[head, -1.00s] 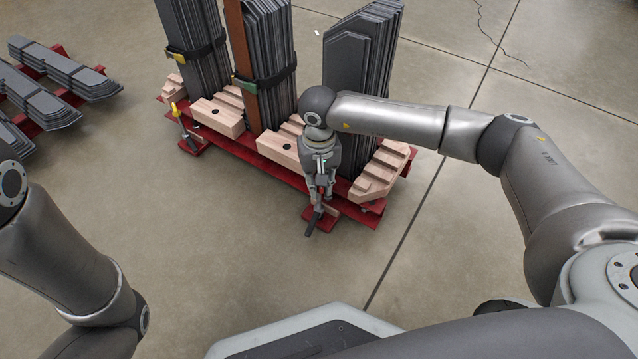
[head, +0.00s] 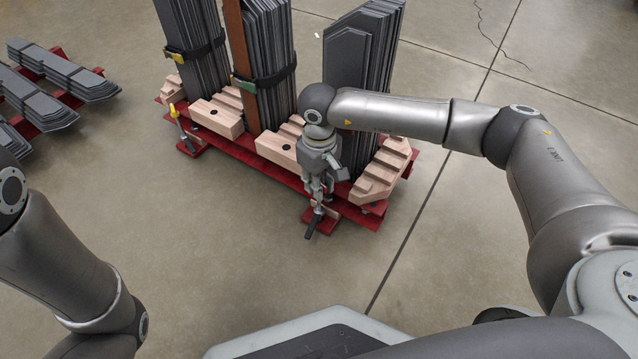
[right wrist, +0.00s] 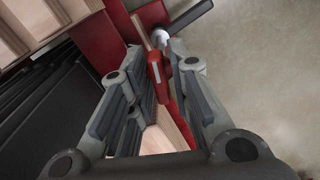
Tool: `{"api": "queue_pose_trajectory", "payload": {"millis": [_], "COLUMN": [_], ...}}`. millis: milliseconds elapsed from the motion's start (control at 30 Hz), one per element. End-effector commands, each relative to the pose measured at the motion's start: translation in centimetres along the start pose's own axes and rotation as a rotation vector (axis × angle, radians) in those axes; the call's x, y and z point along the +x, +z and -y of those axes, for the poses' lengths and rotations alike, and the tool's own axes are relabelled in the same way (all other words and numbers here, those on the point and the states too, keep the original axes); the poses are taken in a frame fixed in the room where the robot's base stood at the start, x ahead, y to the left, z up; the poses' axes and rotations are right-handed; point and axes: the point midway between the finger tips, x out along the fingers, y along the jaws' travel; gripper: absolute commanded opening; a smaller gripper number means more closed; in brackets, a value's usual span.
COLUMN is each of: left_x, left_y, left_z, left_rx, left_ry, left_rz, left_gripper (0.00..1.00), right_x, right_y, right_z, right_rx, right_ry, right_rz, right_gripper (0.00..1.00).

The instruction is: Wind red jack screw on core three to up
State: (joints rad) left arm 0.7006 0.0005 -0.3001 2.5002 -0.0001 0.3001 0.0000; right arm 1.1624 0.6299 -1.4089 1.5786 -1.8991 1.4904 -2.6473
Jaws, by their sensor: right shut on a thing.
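The red jack screw (right wrist: 156,72) stands at the front right of the red base frame (head: 276,171). In the right wrist view its red part lies between my right gripper's fingers (right wrist: 157,62). In the head view my right gripper (head: 316,200) points down over it and is shut on it. A dark handle (head: 312,229) sticks out below the fingers and also shows in the right wrist view (right wrist: 190,15). The rightmost stack of dark core plates (head: 361,65) stands upright behind my right arm, which partly hides it. My left gripper is out of view.
A yellow-topped jack screw (head: 174,111) stands at the frame's left foot. Wooden stepped blocks (head: 378,172) line the base, close to my right gripper. Two strapped plate stacks (head: 265,45) stand to the left. The floor in front is clear.

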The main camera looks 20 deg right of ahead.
Motion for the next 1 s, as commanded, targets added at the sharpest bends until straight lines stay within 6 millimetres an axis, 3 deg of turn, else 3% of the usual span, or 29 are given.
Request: {"api": "queue_pose_trajectory", "payload": {"millis": [267, 600, 1000], "left_x": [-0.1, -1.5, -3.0], "left_y": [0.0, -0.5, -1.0], "left_z": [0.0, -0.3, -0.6], "left_rx": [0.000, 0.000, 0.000], "left_ry": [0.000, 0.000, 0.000], "left_rz": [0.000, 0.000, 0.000], "left_gripper": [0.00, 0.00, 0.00], "right_x": [0.1, 0.2, 0.1], "right_y": [0.0, -0.1, -0.1], "right_z": [0.0, 0.0, 0.1], "right_rx": [-0.010, -0.334, -0.418], "right_ry": [0.000, 0.004, 0.000], "right_rz": [0.000, -0.004, -0.004], "right_gripper": [0.00, 0.00, 0.00]}}
